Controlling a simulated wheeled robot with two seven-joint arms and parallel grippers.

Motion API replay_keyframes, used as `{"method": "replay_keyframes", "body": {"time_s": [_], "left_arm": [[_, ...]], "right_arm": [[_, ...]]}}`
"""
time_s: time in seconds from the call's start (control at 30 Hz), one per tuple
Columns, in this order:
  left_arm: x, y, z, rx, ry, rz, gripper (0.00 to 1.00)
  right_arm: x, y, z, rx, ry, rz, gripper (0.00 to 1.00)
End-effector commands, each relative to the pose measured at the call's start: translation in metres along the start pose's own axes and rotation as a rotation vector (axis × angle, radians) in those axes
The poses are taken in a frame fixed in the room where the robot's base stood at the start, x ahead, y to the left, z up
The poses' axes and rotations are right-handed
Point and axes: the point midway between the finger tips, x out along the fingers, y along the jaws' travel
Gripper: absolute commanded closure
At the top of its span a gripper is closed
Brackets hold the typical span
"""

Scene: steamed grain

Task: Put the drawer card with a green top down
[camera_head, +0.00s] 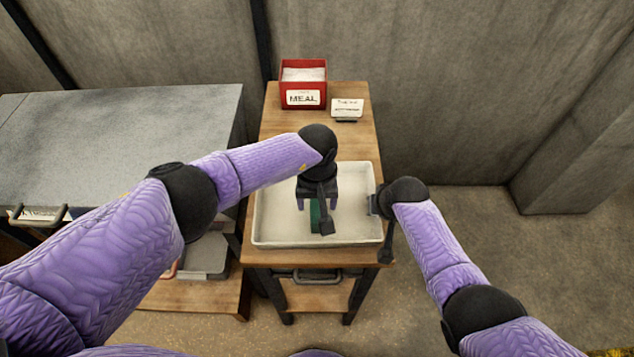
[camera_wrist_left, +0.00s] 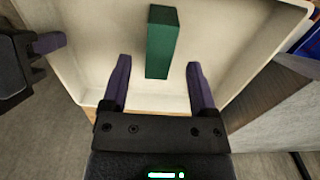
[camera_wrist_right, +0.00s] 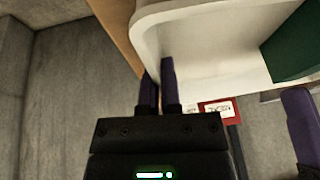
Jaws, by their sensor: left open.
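The green-topped drawer card (camera_head: 315,214) looks like a long, narrow dark green block and is inside the white tray (camera_head: 268,236). It also shows in the left wrist view (camera_wrist_left: 161,42), ahead of my left gripper. My left gripper (camera_head: 318,205) is open above the tray, with its fingers (camera_wrist_left: 157,82) spread and nothing clearly held between them. My right gripper (camera_head: 374,203) is at the tray's right wall. In the right wrist view its fingers (camera_wrist_right: 160,88) are close together, with the tray wall between them.
The wooden stand (camera_head: 350,148) carries the tray, a red box marked MEAL (camera_head: 303,98) and a small white written card (camera_head: 347,108) at the back. A grey-topped cabinet (camera_head: 110,130) stands at left. A drawer handle (camera_head: 317,276) is below the tray.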

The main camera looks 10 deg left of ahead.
Motion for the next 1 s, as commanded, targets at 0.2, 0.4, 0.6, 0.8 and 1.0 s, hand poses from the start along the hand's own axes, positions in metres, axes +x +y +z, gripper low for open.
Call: {"method": "replay_keyframes", "body": {"time_s": [0.2,0.4,0.6,0.8,1.0], "left_arm": [[-0.062,0.0,-0.001,0.002,0.003,0.0,0.24],[-0.087,0.0,-0.001,0.0,0.0,-0.001,0.24],[-0.089,0.0,0.0,-0.001,-0.002,-0.001,0.24],[-0.089,0.0,0.0,0.0,-0.002,-0.001,0.24],[-0.089,0.0,0.0,0.0,-0.002,-0.001,0.24]], "right_arm": [[0.0,0.0,0.0,0.0,0.0,0.0,1.0],[0.0,0.0,0.0,0.0,0.0,0.0,1.0],[0.0,0.0,0.0,0.0,0.0,0.0,1.0],[0.0,0.0,0.0,0.0,0.0,0.0,1.0],[0.0,0.0,0.0,0.0,0.0,0.0,0.85]]}}
